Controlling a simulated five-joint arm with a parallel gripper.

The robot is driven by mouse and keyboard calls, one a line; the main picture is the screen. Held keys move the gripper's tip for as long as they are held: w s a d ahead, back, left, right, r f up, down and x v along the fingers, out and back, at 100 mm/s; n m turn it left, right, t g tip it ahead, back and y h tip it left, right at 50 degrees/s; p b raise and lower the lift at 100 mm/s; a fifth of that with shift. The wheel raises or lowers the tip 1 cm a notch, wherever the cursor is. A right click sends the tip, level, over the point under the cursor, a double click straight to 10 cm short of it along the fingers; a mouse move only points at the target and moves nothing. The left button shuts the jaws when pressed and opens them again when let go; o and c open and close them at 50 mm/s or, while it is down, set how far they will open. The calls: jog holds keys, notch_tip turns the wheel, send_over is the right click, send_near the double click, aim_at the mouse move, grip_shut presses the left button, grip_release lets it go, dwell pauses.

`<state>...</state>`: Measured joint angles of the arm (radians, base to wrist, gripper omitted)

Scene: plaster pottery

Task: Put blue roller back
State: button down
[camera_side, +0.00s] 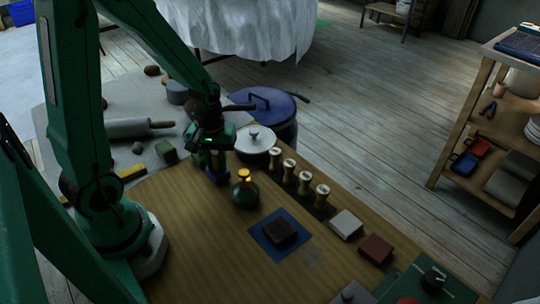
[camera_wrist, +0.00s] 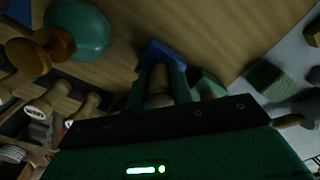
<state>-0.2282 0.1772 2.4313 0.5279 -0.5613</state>
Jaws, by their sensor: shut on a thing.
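My gripper (camera_side: 214,172) is over the wooden table, beside the green bottle-like pot with the orange top (camera_side: 245,190). It is shut on the blue roller (camera_side: 219,177), whose blue part shows low at the fingertips. In the wrist view the roller (camera_wrist: 165,52) has a blue end beyond the fingers and a tan handle between them; the rest is hidden by my gripper. I cannot tell whether it touches the table. Several wooden pieces with pale round tops (camera_side: 305,183) stand in a row on a dark base (camera_side: 324,210), to the right of the pot.
A white lidded pot (camera_side: 256,140) and a blue lidded bucket (camera_side: 262,104) stand behind. A blue mat (camera_side: 263,241) bears a dark block (camera_side: 281,233). White (camera_side: 346,224) and brown (camera_side: 376,248) blocks lie to the right. The table's front left is clear.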

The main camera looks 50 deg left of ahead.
jog(key=shift+s+f, duration=0.1)
jog(key=shift+f, duration=0.6)
jog(key=c, duration=1.2)
grip_release()
jog(key=shift+c, duration=0.2)
jog(key=shift+r, duration=0.15)
notch_tip(320, 180, up, 13)
jog(key=shift+r, duration=0.1)
dwell(0.6)
jog(key=s+d+r+m+t, duration=0.5)
jog(key=d+r+m, duration=0.1)
jog(key=r+m, duration=0.2)
jog(key=shift+s+d+r+m+t, duration=0.25)
jog(key=shift+r+m+t, duration=0.1)
jog(key=shift+m, duration=0.15)
